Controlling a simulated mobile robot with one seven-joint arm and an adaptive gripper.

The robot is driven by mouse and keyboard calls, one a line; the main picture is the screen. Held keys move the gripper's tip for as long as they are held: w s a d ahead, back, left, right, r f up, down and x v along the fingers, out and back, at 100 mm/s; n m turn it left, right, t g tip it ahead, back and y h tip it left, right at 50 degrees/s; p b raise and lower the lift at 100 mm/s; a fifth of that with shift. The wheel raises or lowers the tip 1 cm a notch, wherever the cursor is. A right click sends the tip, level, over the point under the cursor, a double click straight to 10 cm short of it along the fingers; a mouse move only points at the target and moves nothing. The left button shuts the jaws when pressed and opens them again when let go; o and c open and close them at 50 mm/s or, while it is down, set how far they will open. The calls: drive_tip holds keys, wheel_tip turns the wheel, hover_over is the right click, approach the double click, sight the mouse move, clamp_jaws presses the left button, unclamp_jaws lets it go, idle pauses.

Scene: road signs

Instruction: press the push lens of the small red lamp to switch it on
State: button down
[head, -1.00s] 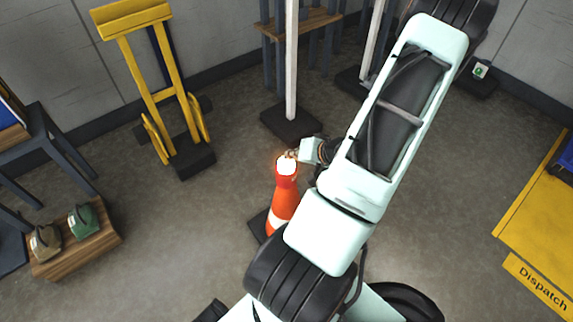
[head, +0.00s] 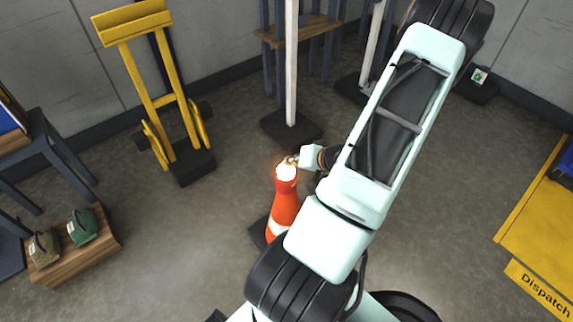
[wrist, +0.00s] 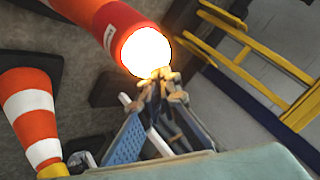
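The small red lamp (head: 286,182) sits on top of an orange cone with a white band (head: 283,212). Its lens (head: 286,171) glows bright white with an orange halo. In the wrist view the lens (wrist: 147,52) is lit inside the lamp's red rim (wrist: 122,38). My gripper (head: 292,161) is at the far edge of the lens in the head view. In the wrist view its fingertips (wrist: 165,74) are close together, appear shut and empty, and overlap the lens's lower right edge. The glare hides whether they touch it.
Another orange-white cone with a yellow top (wrist: 35,115) stands left in the wrist view. A yellow hand truck (head: 165,95), a white post (head: 291,60) and a wooden crate (head: 75,258) stand around. A yellow Dispatch platform (head: 530,215) is right. Floor left of the lamp is clear.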

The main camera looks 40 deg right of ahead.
sight(291, 170)
drive_tip(key=shift+s+a+f, duration=0.25)
drive_tip(key=shift+a+f, duration=0.2)
drive_tip(key=shift+f, duration=0.15)
drive_tip(key=shift+s+f+b, duration=0.15)
drive_tip(key=shift+f+b, duration=0.15)
drive_tip(key=shift+f, duration=0.25)
drive_tip(key=shift+a, duration=0.1)
drive_tip(key=shift+s+a, duration=0.1)
drive_tip(key=shift+a, duration=0.1)
wheel_tip(291, 170, up, 3)
drive_tip(key=p, duration=0.4)
drive_tip(key=shift+r, duration=0.15)
drive_tip(key=r+p, duration=0.3)
drive_tip(key=shift+w+d, duration=0.2)
drive_tip(key=shift+d, duration=0.05)
drive_tip(key=shift+d+r, duration=0.1)
